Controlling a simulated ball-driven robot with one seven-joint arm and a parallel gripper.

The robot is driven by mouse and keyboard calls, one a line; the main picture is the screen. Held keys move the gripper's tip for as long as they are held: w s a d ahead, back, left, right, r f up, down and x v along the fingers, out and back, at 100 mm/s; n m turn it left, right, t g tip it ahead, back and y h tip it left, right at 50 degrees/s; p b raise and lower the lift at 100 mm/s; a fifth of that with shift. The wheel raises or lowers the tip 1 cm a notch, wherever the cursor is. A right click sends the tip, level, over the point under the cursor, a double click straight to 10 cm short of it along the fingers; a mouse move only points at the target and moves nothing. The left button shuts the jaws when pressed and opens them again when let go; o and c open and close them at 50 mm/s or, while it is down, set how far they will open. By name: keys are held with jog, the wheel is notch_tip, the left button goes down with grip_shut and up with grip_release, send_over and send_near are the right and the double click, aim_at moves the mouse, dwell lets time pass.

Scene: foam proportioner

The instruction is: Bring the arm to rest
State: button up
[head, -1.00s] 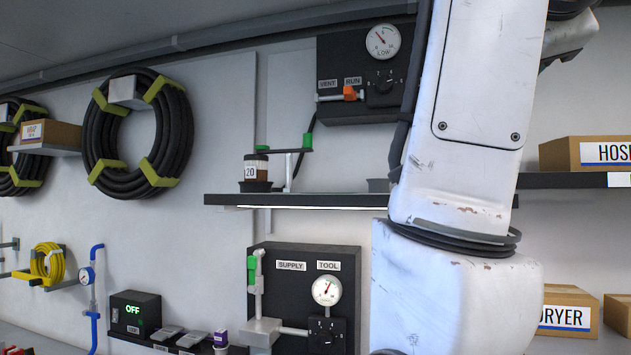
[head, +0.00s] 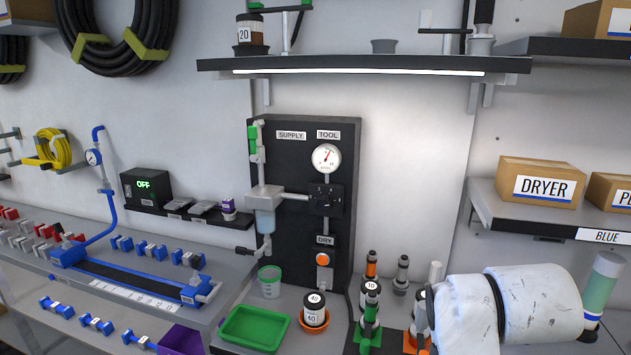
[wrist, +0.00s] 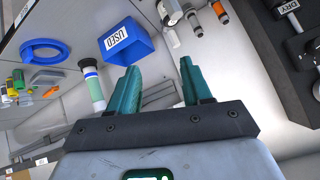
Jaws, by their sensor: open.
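My gripper (wrist: 160,68) shows in the wrist view with its two green fingers spread apart and nothing between them. Beyond the fingers are a blue bin marked USED (wrist: 126,42) and a green-and-white cylinder (wrist: 92,84), which looks close to the left finger; I cannot tell whether they touch. In the head view my white arm link lies low at the right, over the bench. My gripper cannot be made out in the head view.
Black fittings with orange and green parts (head: 371,290) stand just left of my arm. A green tray (head: 254,328), a cup marked 40 (head: 314,309) and the supply panel (head: 290,210) lie further left. A lit shelf (head: 365,66) and a box marked DRYER (head: 541,184) are above.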

jog(key=s+d+f+n+g, duration=0.25)
jog(key=s+f, duration=0.65)
jog(key=f, duration=0.5)
jog(key=s+f+n+g, duration=0.1)
jog(key=s+f, duration=0.4)
jog(key=s, duration=0.4)
jog(key=s+f+n+g+y, duration=0.1)
jog(key=s+f+g, duration=0.1)
jog(key=s+f, duration=0.3)
jog(key=s+a+f+n+g+y, duration=0.1)
jog(key=s+f, duration=0.5)
jog(key=s, duration=0.6)
jog(key=shift+s+n+g, duration=0.3)
jog(key=shift+n+g, duration=0.15)
jog(key=shift+g, duration=0.2)
